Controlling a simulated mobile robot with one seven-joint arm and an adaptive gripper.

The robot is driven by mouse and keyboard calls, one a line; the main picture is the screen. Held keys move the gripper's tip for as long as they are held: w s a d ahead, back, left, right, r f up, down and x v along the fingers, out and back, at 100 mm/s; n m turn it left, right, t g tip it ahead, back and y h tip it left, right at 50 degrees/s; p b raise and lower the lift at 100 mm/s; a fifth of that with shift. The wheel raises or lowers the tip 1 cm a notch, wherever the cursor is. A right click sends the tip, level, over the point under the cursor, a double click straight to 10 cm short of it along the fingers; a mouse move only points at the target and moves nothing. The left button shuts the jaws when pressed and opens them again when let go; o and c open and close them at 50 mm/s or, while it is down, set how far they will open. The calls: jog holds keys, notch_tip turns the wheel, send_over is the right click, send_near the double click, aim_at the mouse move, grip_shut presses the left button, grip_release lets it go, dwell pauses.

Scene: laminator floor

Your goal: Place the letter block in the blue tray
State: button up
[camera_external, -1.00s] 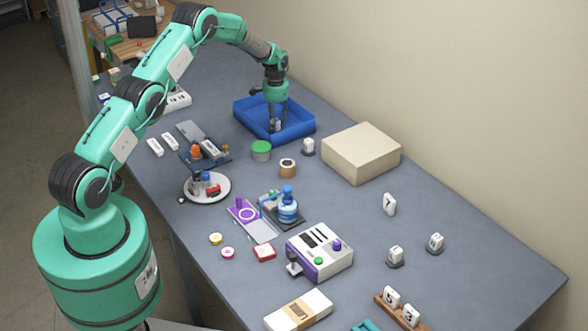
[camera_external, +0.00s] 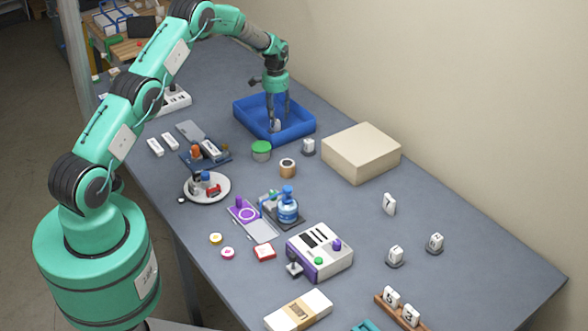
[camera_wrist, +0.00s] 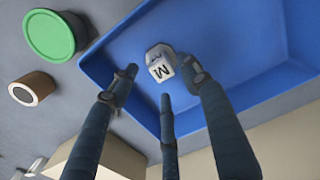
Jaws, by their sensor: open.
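The letter block (camera_wrist: 160,65) is a small white cube with a dark M on one face. In the wrist view it sits within the blue tray (camera_wrist: 275,80), tilted in the picture, near the tips of my fingers. In the external view the block (camera_external: 275,125) is a small pale spot low in the blue tray (camera_external: 243,116). My gripper (camera_external: 277,122) points down into the tray with its fingers spread. In the wrist view my open gripper (camera_wrist: 160,78) has fingers on both sides of the block; I cannot tell whether one touches it.
A green-lidded tin (camera_external: 261,150), a brown roll (camera_external: 287,168) and a white block on a dark base (camera_external: 308,147) stand just in front of the tray. A large beige box (camera_external: 361,153) is at its right.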

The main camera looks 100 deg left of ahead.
aim_at(277, 121)
notch_tip(277, 121, up, 8)
dwell(0.4)
dwell(0.6)
jog(key=shift+w, duration=0.1)
